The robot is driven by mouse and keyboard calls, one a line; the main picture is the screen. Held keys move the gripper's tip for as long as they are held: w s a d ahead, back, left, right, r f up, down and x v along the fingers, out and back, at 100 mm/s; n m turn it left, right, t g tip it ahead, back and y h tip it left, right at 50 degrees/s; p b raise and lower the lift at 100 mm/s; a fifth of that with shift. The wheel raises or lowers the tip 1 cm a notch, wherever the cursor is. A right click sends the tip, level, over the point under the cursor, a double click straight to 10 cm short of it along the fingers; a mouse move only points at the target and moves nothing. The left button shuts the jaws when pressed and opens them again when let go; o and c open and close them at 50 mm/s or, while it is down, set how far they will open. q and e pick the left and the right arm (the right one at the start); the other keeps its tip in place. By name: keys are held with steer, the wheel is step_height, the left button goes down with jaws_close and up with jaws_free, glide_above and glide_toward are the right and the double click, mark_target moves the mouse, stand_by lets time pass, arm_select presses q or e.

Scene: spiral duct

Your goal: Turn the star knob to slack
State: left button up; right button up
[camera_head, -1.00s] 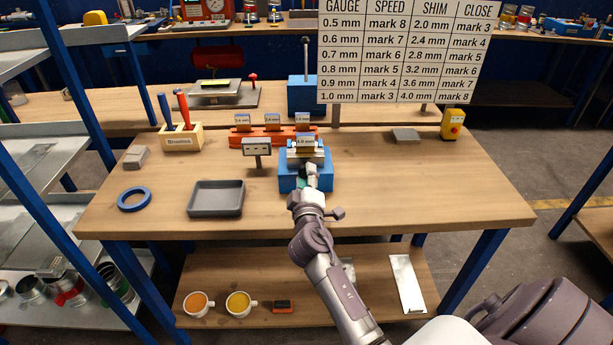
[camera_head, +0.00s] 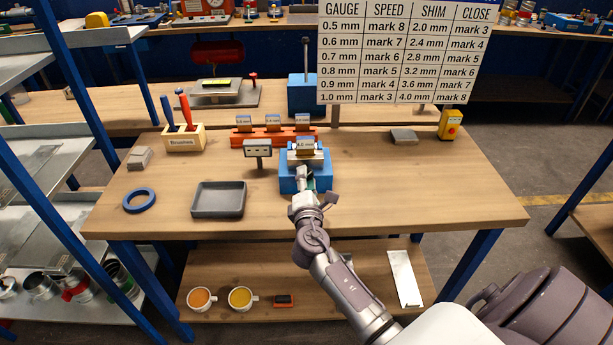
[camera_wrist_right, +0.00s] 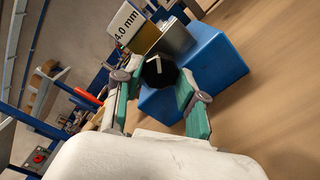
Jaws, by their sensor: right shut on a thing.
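The star knob (camera_wrist_right: 160,72) is black with a pale pointer line and sits on the front of a blue block fixture (camera_wrist_right: 208,62). In the head view the fixture (camera_head: 290,184) stands mid-table, with a shim tag marked 4.0 mm (camera_head: 306,144) upright on top; the tag (camera_wrist_right: 126,22) also shows in the wrist view. My right gripper (camera_wrist_right: 156,98) is shut on the star knob, its green-padded fingers on either side of the knob. In the head view my right gripper (camera_head: 305,183) hides most of the knob. My left gripper is out of view.
A small display on a stand (camera_head: 258,148) is left of the fixture. A marks chart (camera_head: 403,52) stands behind. The table's right side is mostly clear.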

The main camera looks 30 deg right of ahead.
steer(key=n+p, duration=0.2)
steer(key=n, duration=0.2)
steer(key=shift+n, duration=0.7)
steer(key=shift+f, duration=0.1)
steer(key=o, duration=1.1)
steer(key=shift+o, duration=0.2)
steer(key=v, duration=1.2)
